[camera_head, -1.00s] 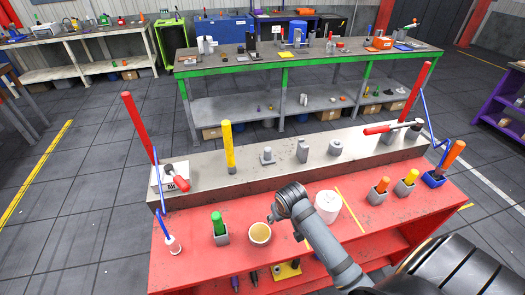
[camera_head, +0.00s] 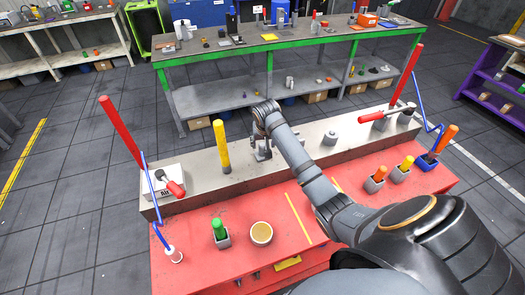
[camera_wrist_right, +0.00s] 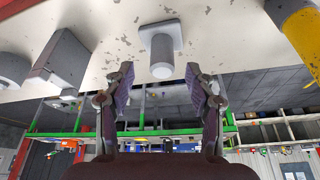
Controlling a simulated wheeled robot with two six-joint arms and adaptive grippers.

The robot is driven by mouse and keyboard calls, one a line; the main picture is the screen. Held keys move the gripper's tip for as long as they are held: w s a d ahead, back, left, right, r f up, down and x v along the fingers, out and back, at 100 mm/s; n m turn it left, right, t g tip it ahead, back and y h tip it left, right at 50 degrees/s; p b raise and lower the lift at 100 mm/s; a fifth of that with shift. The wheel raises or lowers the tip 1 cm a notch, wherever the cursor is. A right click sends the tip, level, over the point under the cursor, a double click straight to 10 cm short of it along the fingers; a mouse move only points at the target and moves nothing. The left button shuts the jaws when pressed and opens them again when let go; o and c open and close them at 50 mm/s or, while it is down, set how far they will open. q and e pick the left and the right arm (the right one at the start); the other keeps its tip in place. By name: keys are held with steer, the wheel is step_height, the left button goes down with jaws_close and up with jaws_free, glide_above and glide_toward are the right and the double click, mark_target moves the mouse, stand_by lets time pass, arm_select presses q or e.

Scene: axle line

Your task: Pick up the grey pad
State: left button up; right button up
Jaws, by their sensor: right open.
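My right gripper (camera_head: 260,143) is over the long metal beam (camera_head: 205,170) on the red bench. In the wrist view its two fingers (camera_wrist_right: 160,85) are open and apart, with nothing between them. A grey piece with a round stub on a square base (camera_wrist_right: 162,52) stands on the beam just beyond the fingertips, between their lines. Beside it are a grey block (camera_wrist_right: 62,60) and a round grey piece (camera_wrist_right: 12,68); the round piece also shows in the head view (camera_head: 330,138). I cannot tell for sure which one is the grey pad. My left gripper is not in view.
A yellow post (camera_head: 221,147) stands left of the gripper. Red posts (camera_head: 120,130) and red-handled clamps (camera_head: 172,185) are at the beam ends. A green-handled piece (camera_head: 219,233) and a tan cup (camera_head: 261,233) stand on the red bench (camera_head: 200,270). A green-edged table (camera_head: 215,58) is behind.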

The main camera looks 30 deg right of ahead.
mark_target(263, 146)
steer(key=shift+w+f, duration=0.25)
steer(key=shift+w+d+f+p, duration=0.15)
steer(key=shift+w+f+p, duration=0.15)
steer(key=shift+f+p, duration=0.5)
steer(key=shift+p+x, duration=0.45)
steer(key=shift+x, duration=0.6)
steer(key=shift+w+f, duration=0.15)
steer(key=shift+f, duration=0.5)
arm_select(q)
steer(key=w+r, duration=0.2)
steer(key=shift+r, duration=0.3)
arm_select(e)
steer(key=shift+r, duration=0.1)
jaws_close()
